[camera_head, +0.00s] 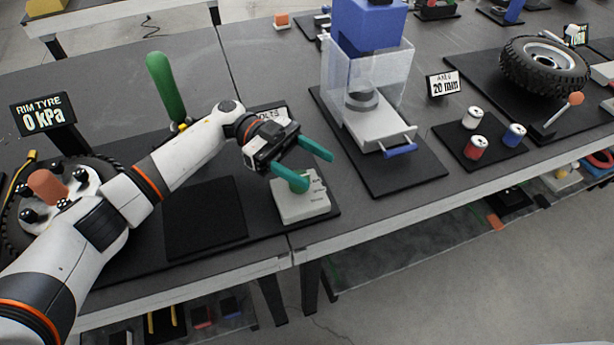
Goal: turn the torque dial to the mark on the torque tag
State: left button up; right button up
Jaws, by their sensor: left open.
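The torque dial unit is a pale box (302,203) with small dark marks on its top, standing on a black mat near the table's front edge. My right gripper is not in view.
A press with a clear guard (391,85) stands to the right. A green-handled tool (166,88) stands upright behind my arm. A "RIM TYRE 0 kPa" sign (43,116) is at the left. An empty black pad (205,215) lies left of the box.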

aim_at(308, 177)
pick_arm(q)
jog(key=shift+r, duration=1.65)
